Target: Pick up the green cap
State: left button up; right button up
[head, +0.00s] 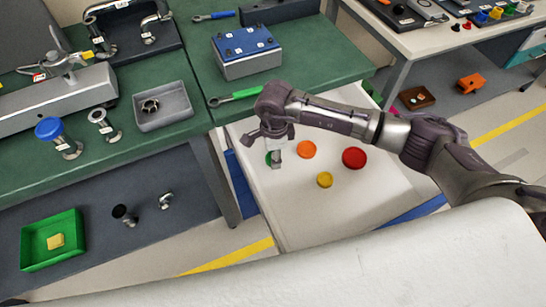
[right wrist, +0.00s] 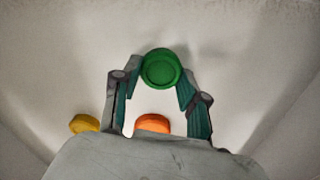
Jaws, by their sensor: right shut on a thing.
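The green cap (right wrist: 160,67) is round and sits between the two fingertips of my right gripper (right wrist: 161,82) in the right wrist view. The fingers are closed on its sides. In the head view my right gripper (head: 276,153) points down into the white open drawer (head: 300,215), and the green cap (head: 268,158) is mostly hidden behind it. I cannot tell whether the cap touches the drawer floor. My left gripper is not in view.
An orange cap (head: 306,149), a red cap (head: 354,158) and a yellow cap (head: 324,180) lie in the drawer, right of my gripper. The green bench (head: 300,60) overhangs behind, with a green-handled tool (head: 236,97) near its edge. The drawer's front part is clear.

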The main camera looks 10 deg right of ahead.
jog(key=shift+r, duration=0.45)
notch_tip(320, 180, up, 3)
jog(key=shift+w+f+b, duration=0.1)
jog(key=shift+f+b, duration=0.05)
jog(key=shift+b, duration=0.3)
jog(key=s+d+r+b, duration=0.1)
jog(key=s+d+r, duration=0.2)
jog(key=s+r, duration=0.4)
jog(key=s, duration=0.4)
jog(key=shift+s+r, duration=0.25)
